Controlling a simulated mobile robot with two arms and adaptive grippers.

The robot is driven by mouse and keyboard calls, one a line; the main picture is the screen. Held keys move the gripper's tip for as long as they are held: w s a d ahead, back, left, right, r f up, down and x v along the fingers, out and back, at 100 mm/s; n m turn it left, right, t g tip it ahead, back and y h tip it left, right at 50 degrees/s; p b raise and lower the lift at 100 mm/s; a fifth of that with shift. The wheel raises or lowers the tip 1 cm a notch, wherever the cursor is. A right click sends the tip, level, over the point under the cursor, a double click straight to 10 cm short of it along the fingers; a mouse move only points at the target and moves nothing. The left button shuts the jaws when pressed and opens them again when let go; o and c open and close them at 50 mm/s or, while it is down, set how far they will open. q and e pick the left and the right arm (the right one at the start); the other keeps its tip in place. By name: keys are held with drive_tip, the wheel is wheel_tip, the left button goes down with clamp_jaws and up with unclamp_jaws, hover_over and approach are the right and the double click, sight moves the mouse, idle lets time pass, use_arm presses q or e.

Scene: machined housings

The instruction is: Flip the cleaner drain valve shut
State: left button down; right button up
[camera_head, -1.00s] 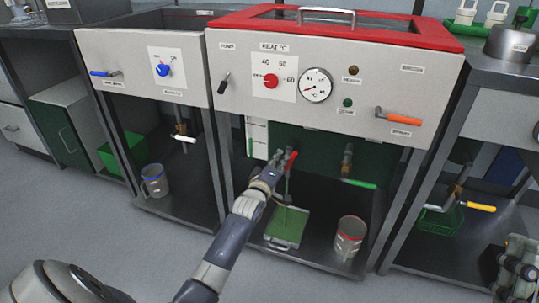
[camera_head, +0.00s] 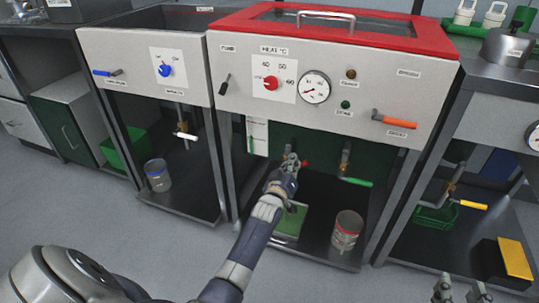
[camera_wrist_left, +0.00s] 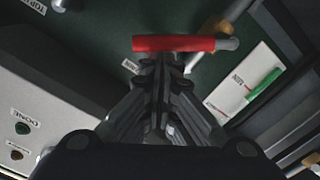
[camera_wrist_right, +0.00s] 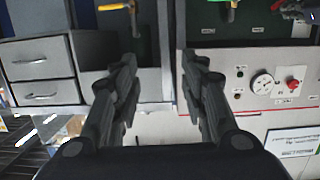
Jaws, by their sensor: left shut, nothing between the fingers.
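The drain valve's red lever (camera_head: 304,163) is under the red-lidded tank. In the left wrist view, the red handle (camera_wrist_left: 175,43) lies across just beyond my left fingertips, joined to a grey stem at its right end. My left gripper (camera_head: 290,163) is shut and empty, close against the handle; contact cannot be told. Its closed fingers also show in the left wrist view (camera_wrist_left: 160,65). My right gripper (camera_head: 460,288) is open and empty at the lower right, away from the valve; it also shows in the right wrist view (camera_wrist_right: 163,60).
A green-handled valve (camera_head: 355,182) is just right of the red one. A red-rimmed container (camera_head: 346,230) and a green tray (camera_head: 290,222) stand on the shelf below. A bay at the left holds a blue-rimmed container (camera_head: 157,174). A yellow-topped block (camera_head: 515,259) is at far right.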

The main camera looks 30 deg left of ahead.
use_arm(q)
drive_tip(key=d+f+m, duration=0.1)
drive_tip(key=f+m, duration=0.1)
drive_tip(key=d+f+m, duration=0.1)
drive_tip(key=d+m, duration=0.1)
drive_tip(key=m, duration=0.1)
drive_tip(key=shift+w+f+b, duration=0.3)
drive_tip(key=shift+w+f, duration=0.05)
drive_tip(key=shift+w, duration=0.05)
use_arm(e)
drive_tip(key=shift+w+d+r+t, duration=0.15)
drive_tip(key=shift+r+t, duration=0.15)
drive_tip(key=shift+r, duration=0.15)
drive_tip(key=shift+w+d+r+t, duration=0.1)
drive_tip(key=shift+w+r+t, duration=0.05)
drive_tip(key=shift+r+t, duration=0.2)
drive_tip(key=shift+w+r, duration=0.1)
drive_tip(key=shift+r, duration=0.15)
use_arm(q)
drive_tip(key=shift+r, duration=0.1)
